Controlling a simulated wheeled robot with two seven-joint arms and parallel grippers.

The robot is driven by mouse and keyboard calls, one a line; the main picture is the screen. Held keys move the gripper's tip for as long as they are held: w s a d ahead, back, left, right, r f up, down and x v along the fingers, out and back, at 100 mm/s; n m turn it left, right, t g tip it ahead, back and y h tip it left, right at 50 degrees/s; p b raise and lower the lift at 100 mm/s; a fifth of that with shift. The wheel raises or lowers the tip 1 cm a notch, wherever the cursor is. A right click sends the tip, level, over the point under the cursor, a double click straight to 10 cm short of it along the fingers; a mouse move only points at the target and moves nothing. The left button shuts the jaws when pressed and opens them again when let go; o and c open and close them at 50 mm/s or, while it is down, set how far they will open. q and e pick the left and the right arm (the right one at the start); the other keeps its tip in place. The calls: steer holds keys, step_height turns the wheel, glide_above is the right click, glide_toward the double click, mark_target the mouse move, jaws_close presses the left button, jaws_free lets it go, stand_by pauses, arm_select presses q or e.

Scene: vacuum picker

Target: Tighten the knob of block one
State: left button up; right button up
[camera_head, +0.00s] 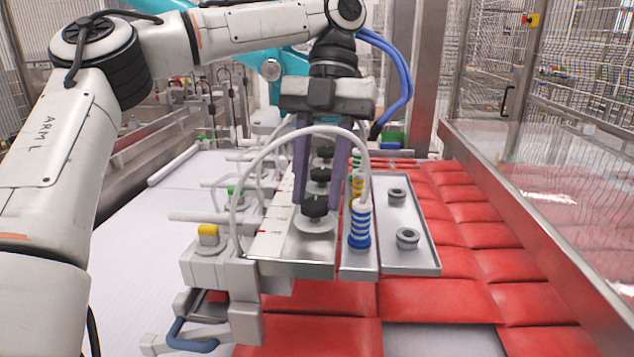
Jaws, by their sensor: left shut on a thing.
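My left gripper (319,203) comes down from above with its two purple fingers. It is shut on the nearest black knob (315,207), which stands on a round light base on the metal block plate (290,268). Two more black knobs, a middle one (320,176) and a far one (325,153), stand in line behind it, partly between the fingers. I cannot read which block is number one. My right gripper is not in view.
A blue-and-white striped suction cup (360,226) stands just right of the knob, with a white hose (262,160) arching beside the fingers. A metal tray (425,258) holds two grey rings. Red packs (440,300) cover the conveyor. A steel-edged guard (540,250) stands at right.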

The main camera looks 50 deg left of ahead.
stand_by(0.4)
arm_select(q)
steer(key=o, duration=1)
steer(key=shift+o, duration=0.2)
